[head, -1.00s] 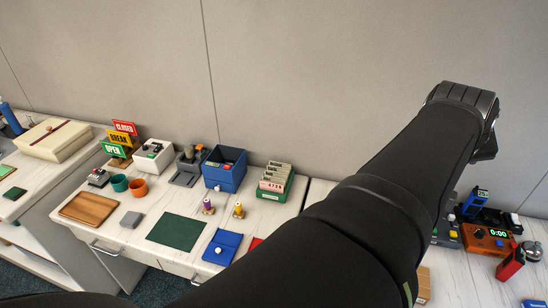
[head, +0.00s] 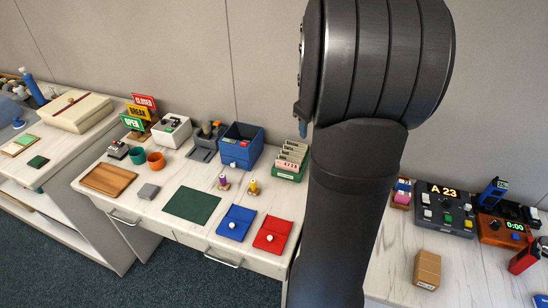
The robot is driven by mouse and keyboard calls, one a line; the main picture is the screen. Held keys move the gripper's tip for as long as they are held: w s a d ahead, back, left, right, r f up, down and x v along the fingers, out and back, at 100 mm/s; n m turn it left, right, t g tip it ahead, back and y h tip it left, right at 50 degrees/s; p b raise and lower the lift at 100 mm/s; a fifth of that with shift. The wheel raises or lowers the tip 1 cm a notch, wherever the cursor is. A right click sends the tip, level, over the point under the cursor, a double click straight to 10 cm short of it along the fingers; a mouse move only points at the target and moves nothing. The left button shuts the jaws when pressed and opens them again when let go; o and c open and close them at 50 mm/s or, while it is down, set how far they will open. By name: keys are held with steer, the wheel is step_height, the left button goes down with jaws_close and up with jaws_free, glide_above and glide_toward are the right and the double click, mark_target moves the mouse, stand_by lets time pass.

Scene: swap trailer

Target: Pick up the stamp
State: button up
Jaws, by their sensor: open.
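I cannot single out the stamp with certainty. A small blue knobbed piece (head: 18,123) at the far left, beside a tray with a green top (head: 20,145), has a stamp-like shape. Two small upright pieces, one with a purple top (head: 223,183) and one yellow (head: 252,188), stand on the middle table behind the blue and red pouches. My gripper does not show in the head view; only my dark arm is seen, rising up the right of centre and hiding part of the table and wall behind it.
On the middle table are a green mat (head: 191,205), a wooden tray (head: 108,179), a blue pouch (head: 236,222), a red pouch (head: 272,233) and a blue bin (head: 240,145). A cardboard box (head: 427,269) and a counter display (head: 444,208) stand at right. A cream box (head: 75,111) is at left.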

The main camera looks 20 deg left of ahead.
mark_target(253, 181)
steer(key=s+a+f+n+g, duration=0.25)
steer(key=a+f, duration=0.25)
steer(key=a, duration=0.3)
steer(key=s+a+f+n+g, duration=0.15)
steer(key=s+a+f, duration=0.3)
steer(key=a, duration=0.45)
steer(key=shift+t+h, duration=0.3)
steer(key=shift+t, duration=0.2)
steer(key=f, duration=0.7)
steer(key=w+f, duration=0.1)
steer(key=f, duration=0.3)
steer(key=shift+d, duration=0.15)
steer(key=shift+w+f, duration=0.15)
steer(key=shift+f, duration=3)
steer(key=c, duration=1.1)
